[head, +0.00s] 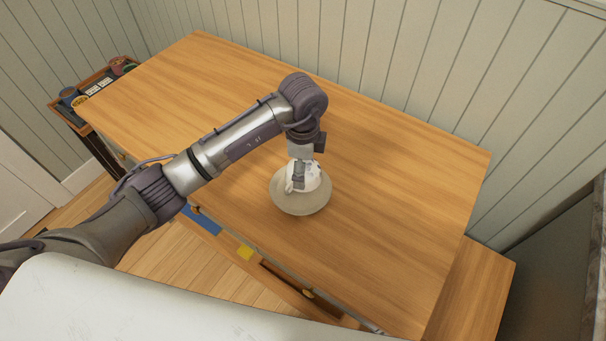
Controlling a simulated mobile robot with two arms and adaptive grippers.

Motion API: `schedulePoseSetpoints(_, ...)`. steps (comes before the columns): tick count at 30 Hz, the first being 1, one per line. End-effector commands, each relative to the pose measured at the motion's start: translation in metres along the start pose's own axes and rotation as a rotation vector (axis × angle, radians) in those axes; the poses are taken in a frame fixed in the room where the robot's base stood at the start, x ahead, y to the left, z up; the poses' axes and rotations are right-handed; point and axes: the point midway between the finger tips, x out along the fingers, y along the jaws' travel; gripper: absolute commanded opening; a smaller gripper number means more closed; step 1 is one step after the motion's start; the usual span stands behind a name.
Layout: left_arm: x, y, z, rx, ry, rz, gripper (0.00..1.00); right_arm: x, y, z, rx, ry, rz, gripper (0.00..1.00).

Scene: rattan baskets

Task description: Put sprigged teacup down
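The sprigged teacup (311,178) is white with small dark marks. It shows in the head view at or just above a round beige saucer (300,207) on the wooden table (400,180). My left gripper (298,187) comes down from above onto the cup's near left side. Its fingers overlap the cup's rim and wall, and the cup appears to be held between them. Whether the cup's base touches the saucer is hidden. My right gripper is not in view.
A small tray stand with jars (97,82) is beyond the table's left end. An open drawer (285,290) juts out below the table's front edge. A wooden bench (478,290) stands at the right. Most of the tabletop is clear.

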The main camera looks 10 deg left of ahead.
Motion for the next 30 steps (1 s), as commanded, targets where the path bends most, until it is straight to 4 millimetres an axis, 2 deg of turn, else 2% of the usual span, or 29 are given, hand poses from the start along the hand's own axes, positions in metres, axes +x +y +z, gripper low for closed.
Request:
schedulePoseSetpoints(8,0.035,0.001,-0.001,0.000,0.000,0.004,0.32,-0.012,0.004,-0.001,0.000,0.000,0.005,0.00)
schedulePoseSetpoints(20,0.043,0.001,0.000,0.000,0.000,0.001,0.32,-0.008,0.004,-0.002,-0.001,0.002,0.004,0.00)
schedulePoseSetpoints(21,0.042,0.001,0.000,0.000,0.000,0.002,0.83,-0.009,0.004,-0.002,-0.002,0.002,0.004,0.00)
schedulePoseSetpoints(24,0.042,0.001,0.000,0.000,0.000,0.002,0.99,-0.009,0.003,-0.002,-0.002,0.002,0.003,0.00)
schedulePoseSetpoints(30,0.042,0.001,0.000,0.000,0.000,0.002,1.00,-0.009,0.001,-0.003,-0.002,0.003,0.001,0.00)
